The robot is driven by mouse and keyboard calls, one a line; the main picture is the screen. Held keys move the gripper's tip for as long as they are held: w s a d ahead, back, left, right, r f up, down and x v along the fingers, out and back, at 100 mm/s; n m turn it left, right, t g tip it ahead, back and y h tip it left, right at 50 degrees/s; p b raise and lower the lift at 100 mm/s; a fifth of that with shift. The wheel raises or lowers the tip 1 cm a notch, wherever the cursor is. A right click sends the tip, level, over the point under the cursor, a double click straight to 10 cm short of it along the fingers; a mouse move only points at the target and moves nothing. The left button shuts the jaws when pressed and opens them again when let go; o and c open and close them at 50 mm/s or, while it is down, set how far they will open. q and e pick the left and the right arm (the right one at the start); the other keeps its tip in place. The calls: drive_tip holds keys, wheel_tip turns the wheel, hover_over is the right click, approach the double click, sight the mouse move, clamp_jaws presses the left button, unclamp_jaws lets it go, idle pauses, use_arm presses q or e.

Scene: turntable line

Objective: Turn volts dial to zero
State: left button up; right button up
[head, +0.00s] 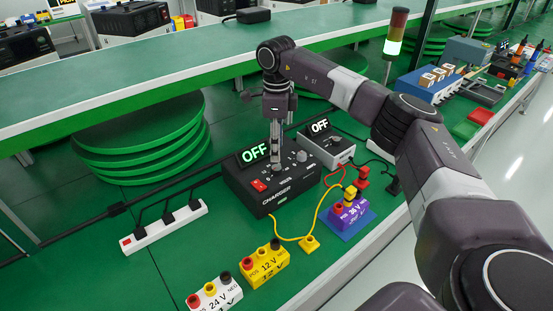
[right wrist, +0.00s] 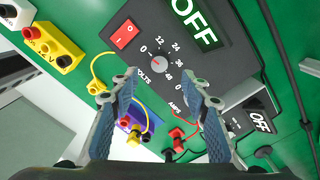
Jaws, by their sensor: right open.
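The black charger box (head: 262,203) stands on the green bench, and its display reads OFF. Its grey volts dial (right wrist: 160,63) sits between my fingers in the right wrist view, ringed by marks 0, 12, 24, 36 and 48. Its pointer direction is too small to tell. My right gripper (head: 276,158) points down over the dial in the head view and largely hides it there. In the wrist view the right gripper (right wrist: 161,78) is open, with a fingertip on either side of the dial and no clear contact. My left gripper is not in view.
A red switch (head: 259,186) and the amps knob (head: 302,156) flank the dial. A second grey box (head: 327,150) stands behind. Yellow (head: 263,267), white (head: 215,296) and purple (head: 346,214) battery blocks, cables and a power strip (head: 164,230) lie around.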

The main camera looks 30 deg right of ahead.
wheel_tip(320, 180, up, 5)
drive_tip(key=shift+r, duration=0.1)
idle(0.7)
